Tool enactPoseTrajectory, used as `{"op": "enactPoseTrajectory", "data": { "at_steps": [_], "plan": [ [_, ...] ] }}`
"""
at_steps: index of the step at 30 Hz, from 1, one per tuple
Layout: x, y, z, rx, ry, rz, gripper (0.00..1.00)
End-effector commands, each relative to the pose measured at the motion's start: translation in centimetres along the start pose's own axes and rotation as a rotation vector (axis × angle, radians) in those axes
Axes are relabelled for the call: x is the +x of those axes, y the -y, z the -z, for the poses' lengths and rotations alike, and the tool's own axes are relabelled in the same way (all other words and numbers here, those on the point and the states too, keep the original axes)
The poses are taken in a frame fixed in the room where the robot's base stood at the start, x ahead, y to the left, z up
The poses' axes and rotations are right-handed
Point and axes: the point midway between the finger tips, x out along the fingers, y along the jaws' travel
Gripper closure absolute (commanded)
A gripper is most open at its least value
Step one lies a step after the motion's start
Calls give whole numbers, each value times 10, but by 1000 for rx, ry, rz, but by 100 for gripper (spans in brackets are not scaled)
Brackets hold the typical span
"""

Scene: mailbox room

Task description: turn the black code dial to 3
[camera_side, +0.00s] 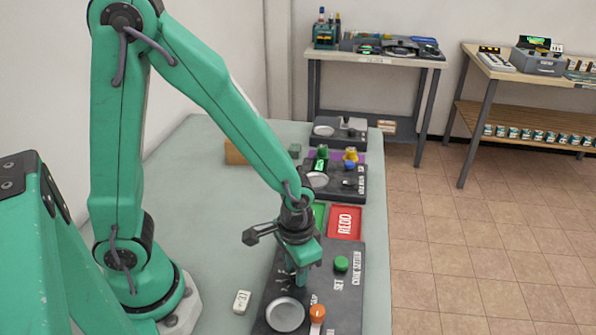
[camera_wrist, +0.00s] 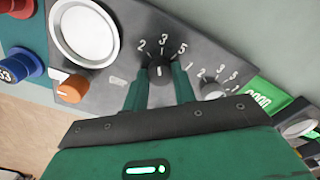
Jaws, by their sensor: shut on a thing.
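The black code dial (camera_wrist: 159,70) sits on a dark grey panel (camera_wrist: 115,80) in the wrist view, with printed numbers 2, 3 and 5 visible around it. A short white mark on the dial points roughly up toward the 3; the exact alignment is hard to tell. My gripper (camera_wrist: 160,82) is shut on the dial, one green finger on each side of it. In the side view my gripper (camera_side: 301,278) reaches down onto the panel (camera_side: 365,285), and the dial is hidden there.
A grey dial (camera_wrist: 212,90) is right of the black one. A round silver plate (camera_wrist: 85,32) and orange knob (camera_wrist: 72,88) are left. In the side view are a green button (camera_side: 341,263), red tray (camera_side: 345,222) and white tag (camera_side: 242,301). The table's left is mostly clear.

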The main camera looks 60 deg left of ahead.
Motion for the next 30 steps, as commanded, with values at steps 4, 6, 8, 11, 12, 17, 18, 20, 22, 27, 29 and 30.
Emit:
{"op": "enactPoseTrajectory", "data": {
  "at_steps": [4,6,8,11,12,17,18,20,22,27,29,30],
  "plan": [
    [-1,0,0,93,-1,0,96],
    [-1,0,0,127,-1,0,96],
    [-1,0,0,149,-1,0,96],
    [-1,0,0,175,-1,0,96],
    [-1,0,0,183,-1,0,96],
    [-1,0,0,193,-1,0,96],
    [-1,0,0,193,-1,0,96],
    [-1,0,0,193,-1,0,96],
    [-1,0,0,193,-1,0,96],
    [-1,0,0,192,-1,0,58],
    [-1,0,0,192,-1,0,51],
    [-1,0,0,192,-1,0,51]
  ]
}}
